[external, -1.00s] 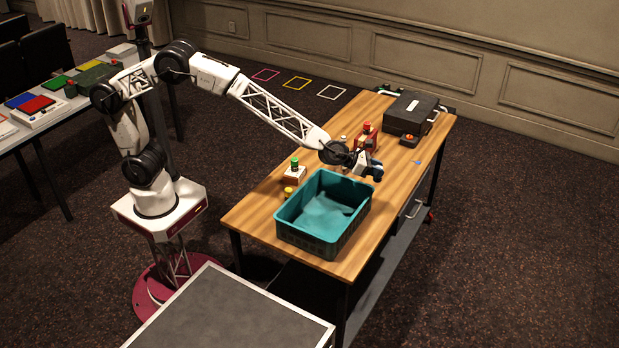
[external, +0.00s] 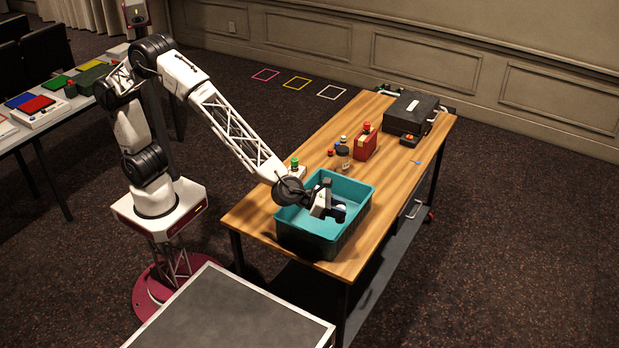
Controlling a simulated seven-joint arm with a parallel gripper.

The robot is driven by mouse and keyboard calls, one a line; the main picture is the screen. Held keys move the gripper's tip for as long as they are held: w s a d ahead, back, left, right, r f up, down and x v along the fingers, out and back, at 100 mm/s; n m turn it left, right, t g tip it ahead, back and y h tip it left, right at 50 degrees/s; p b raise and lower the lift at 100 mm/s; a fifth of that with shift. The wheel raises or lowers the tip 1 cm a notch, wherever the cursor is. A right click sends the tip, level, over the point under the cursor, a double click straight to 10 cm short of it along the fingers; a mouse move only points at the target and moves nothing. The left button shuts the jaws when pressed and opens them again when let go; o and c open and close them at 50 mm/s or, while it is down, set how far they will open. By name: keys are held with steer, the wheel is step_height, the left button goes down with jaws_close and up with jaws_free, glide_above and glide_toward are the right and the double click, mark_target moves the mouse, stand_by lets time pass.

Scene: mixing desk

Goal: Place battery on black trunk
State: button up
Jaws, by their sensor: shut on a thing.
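The black trunk (external: 408,112) lies closed at the far right end of the wooden table. My gripper (external: 336,209) is low over the teal crate (external: 288,233), its fingers inside the crate's outline and pointing to the right. It is shut on a small pale and bluish thing (external: 340,208), partly hidden by the fingers. I cannot tell if this is the battery, or whether it touches the crate floor. No other thing can be made out clearly as the battery.
A red box (external: 365,143) with a red top stands mid-table, beside a dark-capped jar (external: 343,157) and small red and white items. A green-topped item (external: 295,164) stands behind the crate. A small red-topped item (external: 409,140) is in front of the trunk. The table's right part is fairly clear.

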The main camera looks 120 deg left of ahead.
steer(key=s+d+f+n, duration=0.1)
steer(key=s+d, duration=1)
steer(key=d, duration=0.3)
steer(key=s+d+f, duration=0.1)
steer(key=s+d, duration=1)
steer(key=d, duration=0.3)
step_height(320, 180, down, 24)
steer(key=shift+s+a+g+y, duration=0.15)
steer(key=shift+g+y, duration=0.15)
steer(key=shift+y, duration=0.1)
glide_above(271, 335)
steer(key=shift+f, duration=0.7)
steer(key=shift+f, duration=1.75)
